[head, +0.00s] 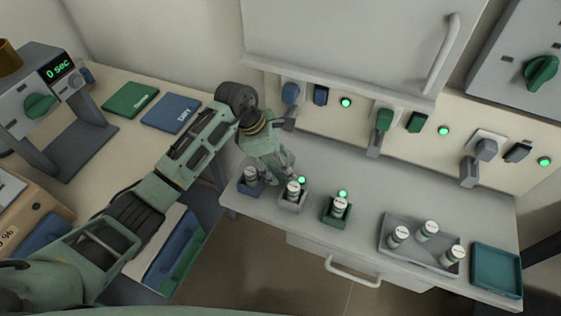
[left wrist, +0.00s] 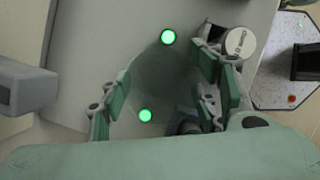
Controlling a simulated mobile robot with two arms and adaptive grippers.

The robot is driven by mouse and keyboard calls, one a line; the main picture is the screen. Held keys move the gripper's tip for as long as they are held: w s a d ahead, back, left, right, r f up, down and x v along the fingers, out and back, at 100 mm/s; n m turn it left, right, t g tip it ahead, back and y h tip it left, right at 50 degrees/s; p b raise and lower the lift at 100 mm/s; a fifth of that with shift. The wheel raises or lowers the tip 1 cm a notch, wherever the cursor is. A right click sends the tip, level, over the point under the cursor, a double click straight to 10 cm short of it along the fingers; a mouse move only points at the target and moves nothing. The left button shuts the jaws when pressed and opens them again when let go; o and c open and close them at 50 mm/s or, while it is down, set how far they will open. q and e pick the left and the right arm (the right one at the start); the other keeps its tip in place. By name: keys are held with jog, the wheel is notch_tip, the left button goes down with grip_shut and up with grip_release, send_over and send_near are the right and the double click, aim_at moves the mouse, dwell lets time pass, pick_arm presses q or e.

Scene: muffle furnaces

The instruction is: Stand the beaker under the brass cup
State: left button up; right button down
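The brass cup (head: 9,58) shows at the upper left edge of the head view, on top of a grey device (head: 30,100) with a "0 sec" display. I make out no clear beaker in either view. My left gripper (head: 280,170) hangs over the furnace bench, beside the vials in the blue and grey holders. In the left wrist view, its fingers (left wrist: 163,95) are spread wide, with bench surface and green lights between them. A dim round patch lies there; I cannot tell whether it is shadow or glass. My right gripper is not in view.
White-capped vials stand in the blue (head: 251,188), grey (head: 291,203) and green holders (head: 336,219). A grey tray (head: 389,247) holds several more; a teal tray (head: 497,269) lies right of it. Green (head: 130,99) and blue pads (head: 171,112) lie on the left table.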

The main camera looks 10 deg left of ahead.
pick_arm(q)
jog(key=shift+o, duration=0.9)
jog(key=shift+r, duration=0.1)
